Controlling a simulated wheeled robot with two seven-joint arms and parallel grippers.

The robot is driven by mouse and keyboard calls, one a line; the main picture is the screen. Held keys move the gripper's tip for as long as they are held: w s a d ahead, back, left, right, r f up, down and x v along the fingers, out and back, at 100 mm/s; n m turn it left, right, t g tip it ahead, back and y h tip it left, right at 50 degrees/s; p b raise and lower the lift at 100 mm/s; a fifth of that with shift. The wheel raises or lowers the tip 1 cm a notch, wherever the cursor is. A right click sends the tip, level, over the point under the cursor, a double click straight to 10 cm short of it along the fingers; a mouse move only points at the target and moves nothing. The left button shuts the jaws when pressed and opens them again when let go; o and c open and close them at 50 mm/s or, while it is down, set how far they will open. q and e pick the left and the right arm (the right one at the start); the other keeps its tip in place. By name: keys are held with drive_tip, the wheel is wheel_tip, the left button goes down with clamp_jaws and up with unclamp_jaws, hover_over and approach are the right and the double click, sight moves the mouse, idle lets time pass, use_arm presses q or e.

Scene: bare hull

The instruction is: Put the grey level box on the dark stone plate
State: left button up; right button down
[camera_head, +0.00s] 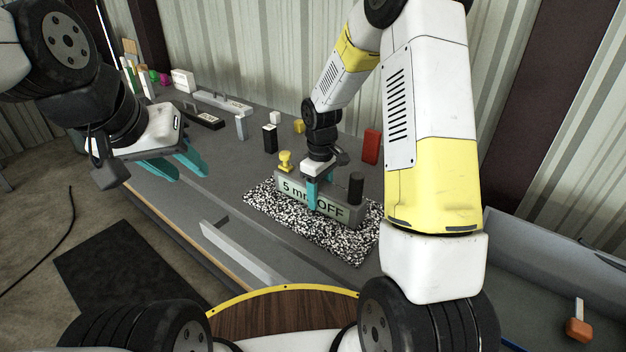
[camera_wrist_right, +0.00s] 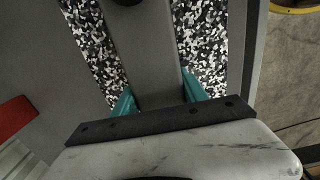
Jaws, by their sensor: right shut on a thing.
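The grey level box (camera_head: 345,213) has a pale panel reading "5 mm OFF", partly covered by a finger. My right gripper (camera_head: 311,194) is shut on its middle, with teal fingers on both sides. In the right wrist view the box (camera_wrist_right: 143,55) runs as a long grey bar between the fingers (camera_wrist_right: 155,100). The stone plate (camera_head: 285,228), speckled black and white, lies under the box and shows on both sides of it in the wrist view (camera_wrist_right: 205,35). I cannot tell whether the box touches the plate. My left gripper (camera_head: 180,164) is open and empty, left of the plate.
A yellow knobbed piece (camera_head: 285,160) and a black cylinder (camera_head: 356,186) are at the box's ends. A red block (camera_head: 371,146), a black-and-white block (camera_head: 270,138) and other small things stand behind. A light metal bar (camera_head: 235,252) lies along the front edge.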

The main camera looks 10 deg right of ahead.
sight(320, 185)
drive_tip(key=c, duration=0.6)
unclamp_jaws()
drive_tip(key=shift+f, duration=0.1)
wheel_tip(320, 185, up, 12)
drive_tip(key=s+d+r+m+t+y, duration=0.1)
drive_tip(key=s+r+m+t, duration=0.2)
drive_tip(key=s+r, duration=0.4)
drive_tip(key=s+d+r+m+t+y, duration=0.1)
drive_tip(key=s+r+m, duration=0.4)
drive_tip(key=s, duration=1)
wheel_tip(320, 185, up, 3)
drive_tip(key=shift+d+f+t, duration=0.2)
drive_tip(key=shift+d+t, duration=0.3)
drive_tip(key=shift+t, duration=0.6)
